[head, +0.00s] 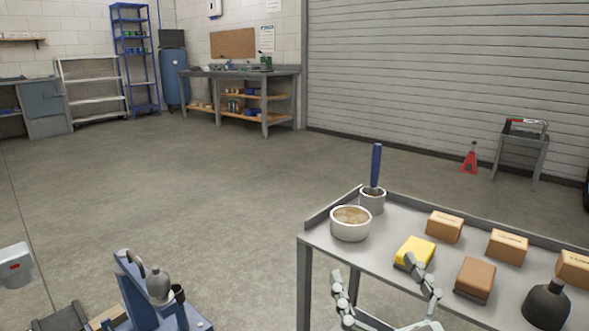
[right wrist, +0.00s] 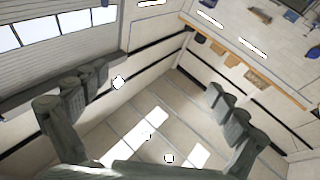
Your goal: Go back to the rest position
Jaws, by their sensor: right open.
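My right gripper (head: 376,271) is in the head view at the bottom right, in front of the near edge of a grey metal cart (head: 318,229). Its two fingers are spread apart with nothing between them. One fingertip overlaps the yellow block in the picture; I cannot tell whether they touch. In the right wrist view the open gripper (right wrist: 157,88) frames only far walls, windows and ceiling lights. My left gripper does not show in the head view.
The cart holds a round tub (head: 351,226), a cup with a blue-handled tool (head: 376,166), a yellow block (head: 413,250), several brown blocks (head: 475,277) and a black bottle (head: 547,304). The middle floor is clear.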

